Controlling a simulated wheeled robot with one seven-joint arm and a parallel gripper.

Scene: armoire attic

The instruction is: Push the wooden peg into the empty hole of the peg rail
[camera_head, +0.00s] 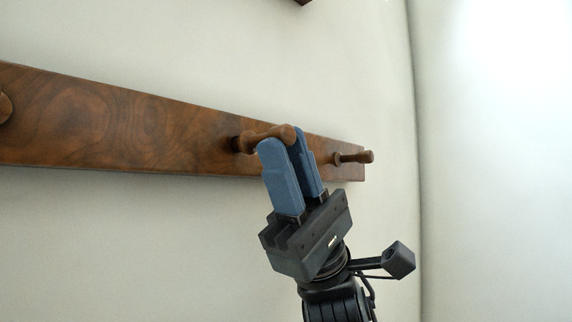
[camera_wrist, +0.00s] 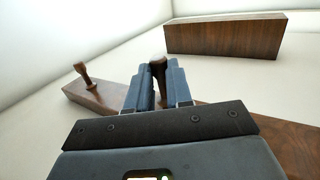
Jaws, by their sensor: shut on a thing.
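The peg rail (camera_head: 120,125) is a long dark-brown wooden board fixed along the pale wall. The wooden peg (camera_head: 268,137) is between my gripper's blue fingers (camera_head: 283,148), with its rounded head showing above them and its other end at the rail's face. I cannot tell how deep that end sits, and the hole itself is hidden. In the wrist view the peg (camera_wrist: 158,68) stands between the two fingers (camera_wrist: 158,88). My gripper is shut on it.
Another peg (camera_head: 354,157) sticks out near the rail's right end, close to my gripper. A further peg (camera_head: 4,107) shows at the left edge. A dark wooden block-like piece (camera_wrist: 226,36) is on the wall in the wrist view. The wall below the rail is clear.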

